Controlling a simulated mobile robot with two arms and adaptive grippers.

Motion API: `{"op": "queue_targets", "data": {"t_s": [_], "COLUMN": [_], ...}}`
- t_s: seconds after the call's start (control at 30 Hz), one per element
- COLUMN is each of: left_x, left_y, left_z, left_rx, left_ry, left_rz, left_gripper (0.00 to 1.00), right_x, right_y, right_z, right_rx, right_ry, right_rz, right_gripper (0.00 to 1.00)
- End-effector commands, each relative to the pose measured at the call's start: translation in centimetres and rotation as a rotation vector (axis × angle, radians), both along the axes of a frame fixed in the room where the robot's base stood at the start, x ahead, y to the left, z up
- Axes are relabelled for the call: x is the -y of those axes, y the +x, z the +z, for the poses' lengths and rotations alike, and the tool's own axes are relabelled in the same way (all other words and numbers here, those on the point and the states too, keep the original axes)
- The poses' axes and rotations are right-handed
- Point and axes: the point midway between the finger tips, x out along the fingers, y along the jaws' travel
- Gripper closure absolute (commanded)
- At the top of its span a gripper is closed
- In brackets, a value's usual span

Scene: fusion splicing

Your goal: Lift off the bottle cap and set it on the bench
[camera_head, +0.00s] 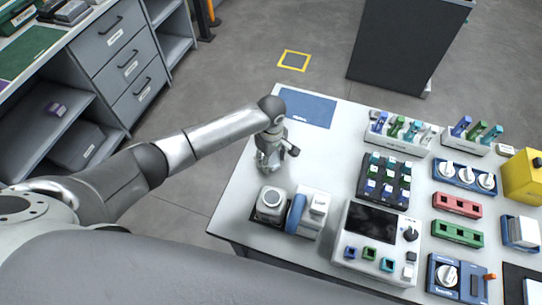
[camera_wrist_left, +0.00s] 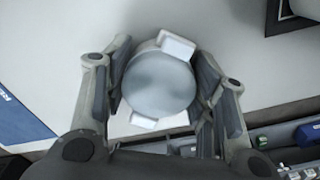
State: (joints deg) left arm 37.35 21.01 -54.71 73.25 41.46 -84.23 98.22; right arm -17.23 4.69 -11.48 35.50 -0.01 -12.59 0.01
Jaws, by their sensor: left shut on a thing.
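The bottle (camera_head: 270,204) stands near the front left of the bench (camera_head: 238,197), a squat pale container with a round top. My left gripper (camera_head: 267,162) is behind it, low over the bench and apart from the bottle. In the left wrist view my left gripper (camera_wrist_left: 162,88) is shut on a round grey cap (camera_wrist_left: 158,82) with two white tabs at its edge. Its fingers press on both sides of the cap. The pale bench top shows behind the cap; I cannot tell whether the cap touches it. My right gripper is not in view.
A blue mat (camera_head: 308,108) lies at the back left. A blue roll (camera_head: 296,213) and a white box (camera_head: 316,210) stand right of the bottle. A device with a dark screen (camera_head: 371,222), a dark tray (camera_head: 370,187) and colored holders fill the right side.

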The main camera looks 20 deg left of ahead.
Motion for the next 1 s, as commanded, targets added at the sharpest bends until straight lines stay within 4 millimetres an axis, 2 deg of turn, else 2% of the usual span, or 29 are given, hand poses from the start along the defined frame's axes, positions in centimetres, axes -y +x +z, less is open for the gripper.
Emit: {"op": "queue_targets", "data": {"t_s": [0.47, 0.5, 0.7, 1.0], "left_x": [-0.01, -0.01, -0.03, -0.04], "left_y": [0.02, 0.02, 0.02, 0.0], "left_z": [0.02, 0.01, 0.02, 0.04], "left_rx": [0.0, 0.0, 0.0, -0.001], "left_ry": [0.0, 0.0, 0.0, 0.001], "left_rz": [0.001, 0.001, 0.0, 0.001], "left_gripper": [0.69, 0.47, 0.23, 0.23], "right_x": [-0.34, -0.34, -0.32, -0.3], "right_y": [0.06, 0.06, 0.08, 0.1], "right_z": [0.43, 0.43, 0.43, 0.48], "right_rx": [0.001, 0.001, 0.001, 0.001], "right_ry": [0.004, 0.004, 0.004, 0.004], "right_rz": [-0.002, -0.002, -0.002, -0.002], "right_gripper": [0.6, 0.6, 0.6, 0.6]}}
